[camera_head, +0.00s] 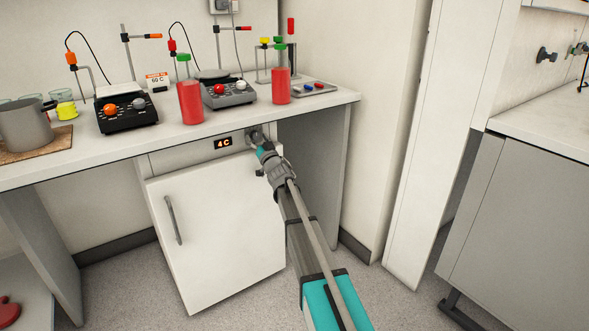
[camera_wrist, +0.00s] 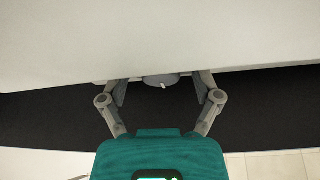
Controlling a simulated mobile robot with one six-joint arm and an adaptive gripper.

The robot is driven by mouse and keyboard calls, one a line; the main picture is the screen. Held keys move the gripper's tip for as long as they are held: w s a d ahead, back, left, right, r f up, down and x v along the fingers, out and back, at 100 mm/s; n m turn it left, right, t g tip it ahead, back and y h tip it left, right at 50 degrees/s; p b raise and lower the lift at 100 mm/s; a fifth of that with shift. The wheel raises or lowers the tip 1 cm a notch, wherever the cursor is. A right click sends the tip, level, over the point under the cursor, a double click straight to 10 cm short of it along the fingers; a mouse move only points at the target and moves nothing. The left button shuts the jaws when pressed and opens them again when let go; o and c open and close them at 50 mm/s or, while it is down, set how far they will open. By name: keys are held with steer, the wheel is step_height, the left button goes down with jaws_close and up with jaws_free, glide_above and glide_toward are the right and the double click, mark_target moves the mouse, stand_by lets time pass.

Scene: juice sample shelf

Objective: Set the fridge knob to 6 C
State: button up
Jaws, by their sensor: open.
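The small white fridge (camera_head: 228,225) stands under the bench, its door shut. A display (camera_head: 222,143) on its top panel reads 4 C. In the wrist view the round grey knob (camera_wrist: 160,80) with a small white mark lies between my two fingers. My gripper (camera_wrist: 160,92) is open, a finger on each side of the knob, with a gap visible on both sides. In the head view my gripper (camera_head: 257,138) is at the panel's right end, right of the display, and largely covers the knob there.
The bench top (camera_head: 330,98) overhangs just above my gripper. On it stand two red bottles (camera_head: 190,103), hotplates (camera_head: 127,112), a grey pot (camera_head: 25,125) and a small tray (camera_head: 312,88). A bench side panel (camera_head: 318,170) is right of the fridge. The floor in front is clear.

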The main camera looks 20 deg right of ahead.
steer(key=shift+s+f+m, duration=0.1)
steer(key=shift+s+m, duration=0.15)
steer(key=shift+m, duration=0.15)
steer(key=b+v, duration=0.5)
steer(key=v, duration=0.9)
steer(key=s+d+r+m+g+h+p, duration=0.5)
steer(key=h+p, duration=0.3)
steer(key=p, duration=0.7)
steer(key=s+a+r+n+g+p, duration=0.1)
steer(key=s+r+g+p, duration=0.1)
steer(key=s+g+p, duration=0.3)
steer(key=s+a+r+g+p, duration=0.1)
steer(key=s+g+p, duration=0.3)
steer(key=p, duration=0.6)
steer(key=s+a, duration=0.1)
steer(key=s, duration=0.1)
steer(key=shift+s+r+n+g, duration=0.35)
steer(key=shift+r+n+g, duration=0.05)
